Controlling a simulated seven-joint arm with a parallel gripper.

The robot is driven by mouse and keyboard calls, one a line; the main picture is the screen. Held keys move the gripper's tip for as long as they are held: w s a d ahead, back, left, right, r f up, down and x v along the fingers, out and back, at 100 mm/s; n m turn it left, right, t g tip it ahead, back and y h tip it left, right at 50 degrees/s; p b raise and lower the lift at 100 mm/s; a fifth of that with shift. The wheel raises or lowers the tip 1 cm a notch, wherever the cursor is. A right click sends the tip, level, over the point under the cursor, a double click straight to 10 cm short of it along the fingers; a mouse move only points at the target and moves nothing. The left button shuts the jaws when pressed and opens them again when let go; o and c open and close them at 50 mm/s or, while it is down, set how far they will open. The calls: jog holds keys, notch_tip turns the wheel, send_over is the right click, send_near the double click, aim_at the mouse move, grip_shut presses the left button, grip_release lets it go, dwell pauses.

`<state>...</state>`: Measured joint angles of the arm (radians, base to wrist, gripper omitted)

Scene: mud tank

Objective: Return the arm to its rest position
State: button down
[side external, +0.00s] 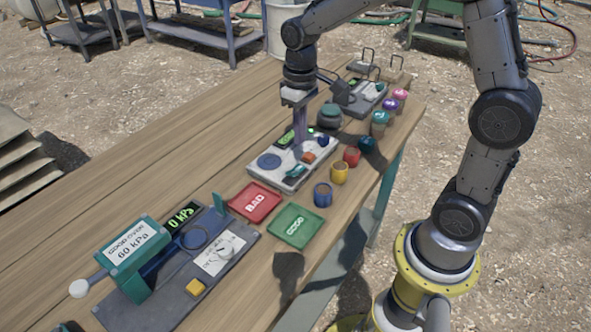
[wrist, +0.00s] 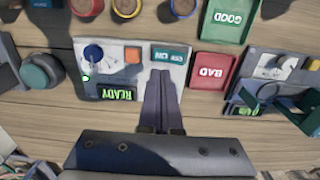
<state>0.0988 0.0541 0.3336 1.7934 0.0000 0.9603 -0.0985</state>
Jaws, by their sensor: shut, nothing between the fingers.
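My gripper (side external: 300,138) points straight down over the back edge of the light grey panel (side external: 265,178). Its purple-grey fingers are together with nothing between them. In the wrist view the shut fingers (wrist: 161,78) reach over the same panel (wrist: 112,62), beside its green READY display (wrist: 116,95). I cannot tell whether the fingertips touch the panel. The panel carries a round blue pad, an orange button (wrist: 132,55) and a teal switch (wrist: 167,55).
A press with a 0 kPa display (side external: 182,217) stands at the front. Several coloured jars (side external: 339,173) line the right edge. The table's left side (side external: 130,175) is clear.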

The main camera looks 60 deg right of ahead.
jog(key=s+a+r+t, duration=0.35)
jog(key=s+r, duration=0.45)
jog(key=r, duration=0.3)
jog(key=s+f+t, duration=0.2)
jog(key=s, duration=0.9)
jog(key=shift+s, duration=0.25)
